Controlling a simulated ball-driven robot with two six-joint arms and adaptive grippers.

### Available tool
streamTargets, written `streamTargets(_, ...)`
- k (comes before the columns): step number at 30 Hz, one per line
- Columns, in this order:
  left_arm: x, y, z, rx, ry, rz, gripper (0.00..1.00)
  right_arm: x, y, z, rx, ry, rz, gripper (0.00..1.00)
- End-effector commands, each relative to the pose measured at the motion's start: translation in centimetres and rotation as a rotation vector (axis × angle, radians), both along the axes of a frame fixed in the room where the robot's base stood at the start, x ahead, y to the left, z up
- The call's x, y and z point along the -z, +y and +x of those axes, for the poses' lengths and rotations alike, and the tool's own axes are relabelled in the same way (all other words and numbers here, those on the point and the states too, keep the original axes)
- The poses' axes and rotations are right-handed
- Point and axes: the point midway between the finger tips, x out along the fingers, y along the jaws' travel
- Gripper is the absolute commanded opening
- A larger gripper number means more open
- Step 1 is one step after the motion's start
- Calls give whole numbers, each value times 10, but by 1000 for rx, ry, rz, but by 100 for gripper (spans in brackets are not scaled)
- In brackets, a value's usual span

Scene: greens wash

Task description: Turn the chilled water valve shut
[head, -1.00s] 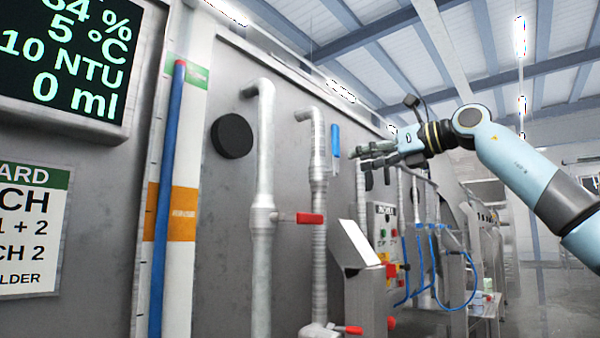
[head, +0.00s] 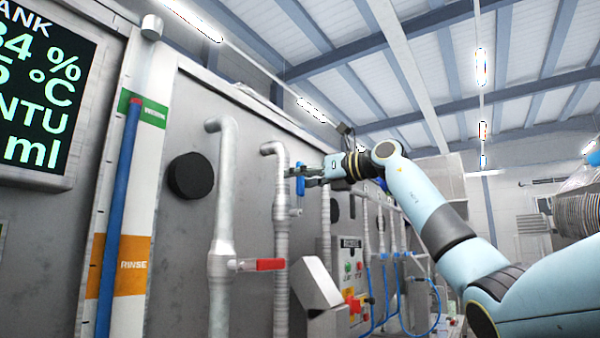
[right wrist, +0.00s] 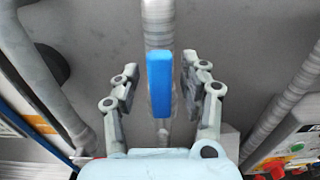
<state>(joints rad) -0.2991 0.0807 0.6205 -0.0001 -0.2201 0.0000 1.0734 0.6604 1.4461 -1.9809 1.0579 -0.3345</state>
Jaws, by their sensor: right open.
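The blue lever handle (head: 300,184) of a valve sits on a pale vertical pipe (head: 281,235) in the middle of the head view. It stands upright, along the pipe. My right gripper (head: 308,174) reaches in from the right at the handle. In the right wrist view the blue handle (right wrist: 159,85) lies between the two spread fingers of my right gripper (right wrist: 160,78), with a gap on each side. The fingers are open and hold nothing. The valve body behind the handle is mostly hidden. My left gripper is not in view.
A red lever (head: 262,264) sticks out from the neighbouring pipe (head: 222,220) on the left. A control box with buttons (head: 351,270) and a grey angled box (head: 316,284) stand below my right arm. A black round knob (head: 190,176) is on the grey wall.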

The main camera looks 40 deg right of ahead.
Motion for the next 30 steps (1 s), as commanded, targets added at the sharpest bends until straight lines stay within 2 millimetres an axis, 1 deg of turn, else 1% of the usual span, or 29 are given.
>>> streamTargets(6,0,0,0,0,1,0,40,1,0,0,0,0,0,44)
streamTargets(16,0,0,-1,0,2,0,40,1,0,0,-1,0,0,1)
streamTargets(30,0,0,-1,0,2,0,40,0,0,0,-1,3,4,0)
